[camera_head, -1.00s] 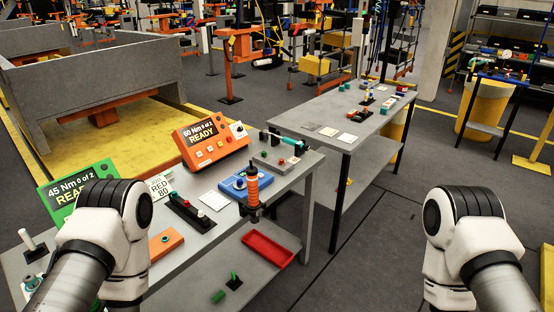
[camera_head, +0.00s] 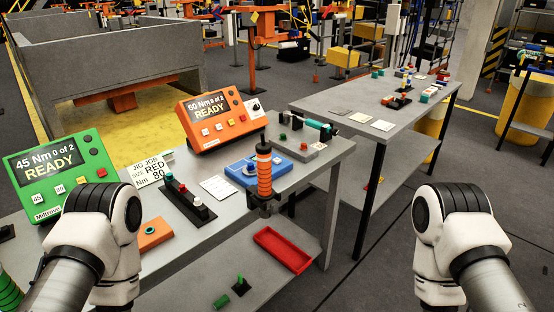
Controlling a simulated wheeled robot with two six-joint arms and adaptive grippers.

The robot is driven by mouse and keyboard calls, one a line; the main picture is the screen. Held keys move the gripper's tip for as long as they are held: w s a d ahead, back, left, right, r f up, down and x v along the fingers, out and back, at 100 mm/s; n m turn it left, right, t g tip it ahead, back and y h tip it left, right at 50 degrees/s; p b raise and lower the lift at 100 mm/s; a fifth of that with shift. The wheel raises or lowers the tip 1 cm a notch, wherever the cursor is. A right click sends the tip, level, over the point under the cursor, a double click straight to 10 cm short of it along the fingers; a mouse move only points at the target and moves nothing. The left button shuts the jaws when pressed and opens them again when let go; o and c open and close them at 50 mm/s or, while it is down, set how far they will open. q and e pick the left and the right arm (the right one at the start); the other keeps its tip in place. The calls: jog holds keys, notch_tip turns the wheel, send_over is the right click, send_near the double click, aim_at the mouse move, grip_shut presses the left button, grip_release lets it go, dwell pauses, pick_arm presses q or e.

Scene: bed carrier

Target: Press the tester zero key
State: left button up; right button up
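An orange box (camera_head: 228,119) on the bench reads "60 Nm 0 of 2 READY" and has small keys and a dial. A green box (camera_head: 78,176) at left reads "45 Nm 0 of 2 READY", with keys below its screen. A blue device (camera_head: 259,169) with a round part lies in the middle of the bench. A grey device (camera_head: 302,144) with green and red buttons is at the bench's far end. I cannot tell which is the tester, and no key's zero label is readable. Both my grippers are out of view; only arm links show at the lower left and right.
The bench (camera_head: 215,228) also holds a black strip with buttons (camera_head: 188,200), an orange block (camera_head: 154,232) and a card (camera_head: 151,169). An orange-handled tool (camera_head: 264,172) is at its front edge. A red tray (camera_head: 283,250) sits below. A second table (camera_head: 345,112) stands behind.

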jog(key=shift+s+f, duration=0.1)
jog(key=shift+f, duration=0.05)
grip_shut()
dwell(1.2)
